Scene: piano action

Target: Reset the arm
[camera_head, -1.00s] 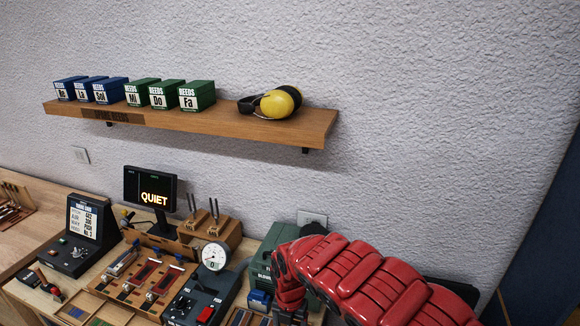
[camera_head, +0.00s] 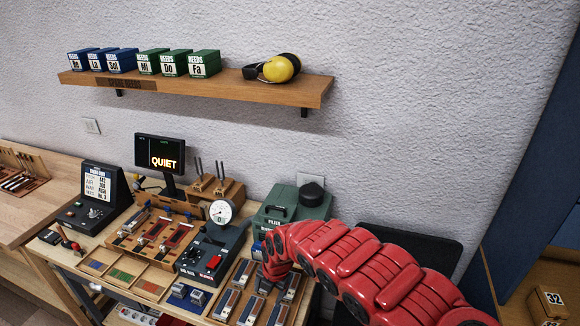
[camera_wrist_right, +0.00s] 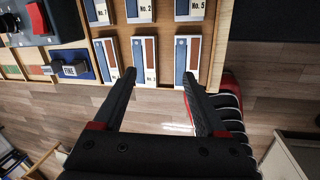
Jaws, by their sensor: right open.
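My right arm (camera_head: 360,265) is red and reaches in from the lower right of the head view. Its gripper (camera_head: 268,284) points down at the tray of reed blocks (camera_head: 227,317), and the fingers are partly hidden by the arm. In the right wrist view the two black fingers (camera_wrist_right: 159,82) are spread apart with nothing between them. Their tips are near the front row of blocks; I cannot tell whether they touch. My left gripper is not in view.
A gauge box (camera_head: 205,257) with a red switch stands left of the tray. A green blower box (camera_head: 290,210) is behind my gripper. The screen (camera_head: 160,155) reads QUIET. A shelf (camera_head: 210,88) with several boxes and yellow earmuffs (camera_head: 279,69) hangs above. Floor (camera_wrist_right: 140,120) shows in front of the tray.

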